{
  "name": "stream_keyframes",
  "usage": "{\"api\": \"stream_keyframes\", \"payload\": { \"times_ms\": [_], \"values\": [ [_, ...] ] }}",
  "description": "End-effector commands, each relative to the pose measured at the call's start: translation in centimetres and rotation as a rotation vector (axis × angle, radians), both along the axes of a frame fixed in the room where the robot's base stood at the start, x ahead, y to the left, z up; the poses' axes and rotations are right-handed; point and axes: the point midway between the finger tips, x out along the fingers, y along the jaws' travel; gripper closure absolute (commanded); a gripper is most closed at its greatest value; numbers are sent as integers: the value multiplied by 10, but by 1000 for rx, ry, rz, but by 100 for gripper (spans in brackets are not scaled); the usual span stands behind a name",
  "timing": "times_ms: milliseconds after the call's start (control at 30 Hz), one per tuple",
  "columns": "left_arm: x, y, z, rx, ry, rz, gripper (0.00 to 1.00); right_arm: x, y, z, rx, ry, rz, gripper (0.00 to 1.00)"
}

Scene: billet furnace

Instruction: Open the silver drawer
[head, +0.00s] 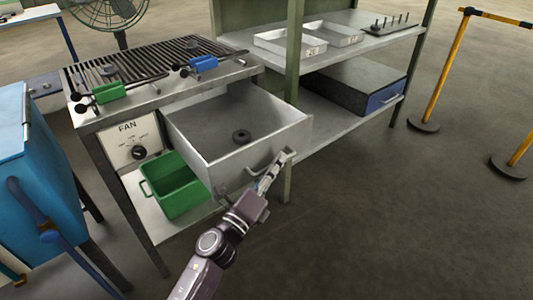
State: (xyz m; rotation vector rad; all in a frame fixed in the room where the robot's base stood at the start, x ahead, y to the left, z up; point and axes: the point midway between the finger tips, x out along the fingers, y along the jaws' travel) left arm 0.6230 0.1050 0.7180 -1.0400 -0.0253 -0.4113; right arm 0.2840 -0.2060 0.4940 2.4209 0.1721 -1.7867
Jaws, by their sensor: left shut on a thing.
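The silver drawer (290,131) stands pulled well out from under the slatted table top, tilted in the picture, with its inside in plain view. A small dark ring-shaped part (241,136) lies on its floor. The drawer's bar handle (252,172) is on its front face. My left gripper (281,163) comes up from below and is shut on the right part of this handle; the fingers hide that part. My right gripper is not in view.
A green bin (176,188) sits on the shelf below the drawer. A FAN panel (133,141) is to its left. A shelf unit (345,136) with trays and a blue-fronted box (352,85) stands at right. A blue chest (38,165) is at left. The floor at lower right is clear.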

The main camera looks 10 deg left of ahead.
Motion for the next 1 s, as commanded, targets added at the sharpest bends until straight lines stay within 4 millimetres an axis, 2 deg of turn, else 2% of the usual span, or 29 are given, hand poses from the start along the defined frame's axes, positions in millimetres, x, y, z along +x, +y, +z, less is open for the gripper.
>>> {"api": "stream_keyframes", "payload": {
  "times_ms": [233, 700, 733, 800, 1000],
  "values": [
    [-15, -18, -2, 1, 4, 3, 100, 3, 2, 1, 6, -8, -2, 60],
    [-18, -21, -2, 1, 3, 4, 100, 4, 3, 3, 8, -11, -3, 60],
    [-18, -21, -2, 1, 3, 4, 91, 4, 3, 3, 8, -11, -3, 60],
    [-18, -21, -2, 1, 3, 4, 84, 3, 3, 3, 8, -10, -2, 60],
    [-17, -22, -1, 1, 2, 3, 84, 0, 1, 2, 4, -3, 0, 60]
  ]
}}
